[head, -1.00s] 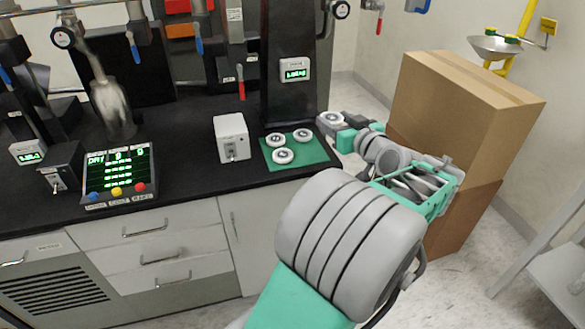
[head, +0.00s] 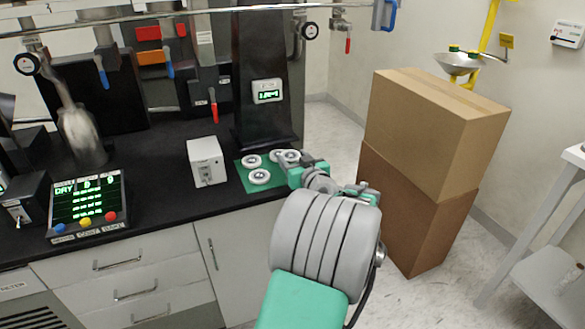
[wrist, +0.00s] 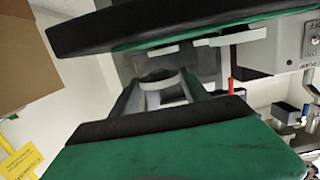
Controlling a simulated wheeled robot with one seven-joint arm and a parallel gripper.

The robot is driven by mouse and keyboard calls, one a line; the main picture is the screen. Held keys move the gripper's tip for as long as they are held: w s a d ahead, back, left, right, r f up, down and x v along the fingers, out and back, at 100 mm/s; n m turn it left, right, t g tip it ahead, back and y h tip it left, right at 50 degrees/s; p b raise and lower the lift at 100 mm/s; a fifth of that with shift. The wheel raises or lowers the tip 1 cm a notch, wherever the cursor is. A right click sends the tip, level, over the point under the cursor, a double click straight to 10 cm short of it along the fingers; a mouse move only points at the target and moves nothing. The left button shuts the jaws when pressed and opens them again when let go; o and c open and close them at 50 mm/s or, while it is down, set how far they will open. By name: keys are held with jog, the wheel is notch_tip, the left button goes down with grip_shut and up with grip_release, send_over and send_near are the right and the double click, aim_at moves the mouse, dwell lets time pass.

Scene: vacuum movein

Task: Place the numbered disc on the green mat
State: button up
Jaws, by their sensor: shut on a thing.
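The held disc (head: 288,155), white with a dark centre, is gripped at the end of my arm in the head view. My gripper (head: 290,163) is shut on it at the right side of the green mat (head: 278,181). The held disc also shows between the grey fingers in the wrist view (wrist: 161,83), apparently above the counter surface. White numbered discs lie on the mat, one at the back left (head: 251,161) and one in front (head: 259,177). Another behind is partly hidden by the held disc. The numbers are too small to read.
A white switch box (head: 206,161) stands just left of the mat. A dark column with a display (head: 267,91) rises behind it. Stacked cardboard boxes (head: 430,130) stand right of the counter. A button panel (head: 87,205) sits at the counter's left.

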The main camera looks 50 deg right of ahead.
jog(key=shift+w+f, duration=0.1)
jog(key=shift+f, duration=1.45)
jog(key=shift+f+b, duration=0.25)
jog(key=shift+b, duration=0.05)
jog(key=o, duration=1.5)
jog(key=shift+r, duration=0.1)
jog(key=shift+r+p, duration=0.35)
jog(key=shift+p, duration=0.15)
jog(key=b+v, duration=0.1)
jog(key=v, duration=1.1)
jog(key=shift+f, duration=0.35)
